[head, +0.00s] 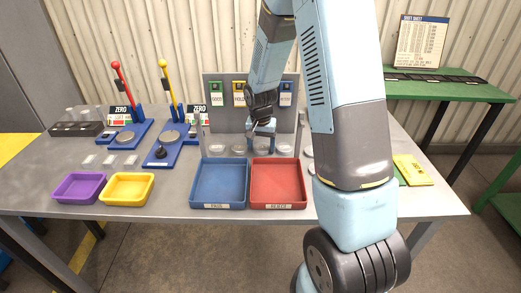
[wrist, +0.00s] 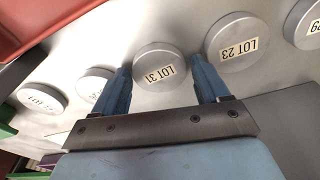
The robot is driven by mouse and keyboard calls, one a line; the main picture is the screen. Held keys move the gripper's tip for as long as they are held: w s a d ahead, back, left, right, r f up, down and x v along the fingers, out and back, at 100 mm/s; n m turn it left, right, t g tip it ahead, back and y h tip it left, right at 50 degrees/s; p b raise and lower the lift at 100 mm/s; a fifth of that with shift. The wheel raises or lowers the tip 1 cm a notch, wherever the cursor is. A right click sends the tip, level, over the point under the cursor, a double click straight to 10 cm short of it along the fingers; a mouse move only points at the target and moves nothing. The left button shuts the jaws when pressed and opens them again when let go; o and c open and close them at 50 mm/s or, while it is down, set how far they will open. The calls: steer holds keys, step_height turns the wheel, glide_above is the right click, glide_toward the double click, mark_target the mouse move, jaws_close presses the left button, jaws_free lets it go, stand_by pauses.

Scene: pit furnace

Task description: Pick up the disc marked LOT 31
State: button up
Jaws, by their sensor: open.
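The disc marked LOT 31 (wrist: 158,56) is a round grey disc with a cream label, lying flat on the table in the wrist view. My gripper (wrist: 161,68) is open, with one blue finger on either side of the disc's near part. Nothing is held, and I cannot tell how high the fingertips are above the table. In the head view my gripper (head: 262,132) is over the row of discs behind the trays. The disc labels are too small to read there.
The disc marked LOT 23 (wrist: 232,40) lies close by the right finger. Another disc (wrist: 97,84) lies just left of the left finger. A red tray (head: 278,205) and a blue tray (head: 219,205) stand in front of the row. An upright grey panel (head: 225,118) stands behind it.

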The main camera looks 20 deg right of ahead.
steer(key=c, duration=1.1)
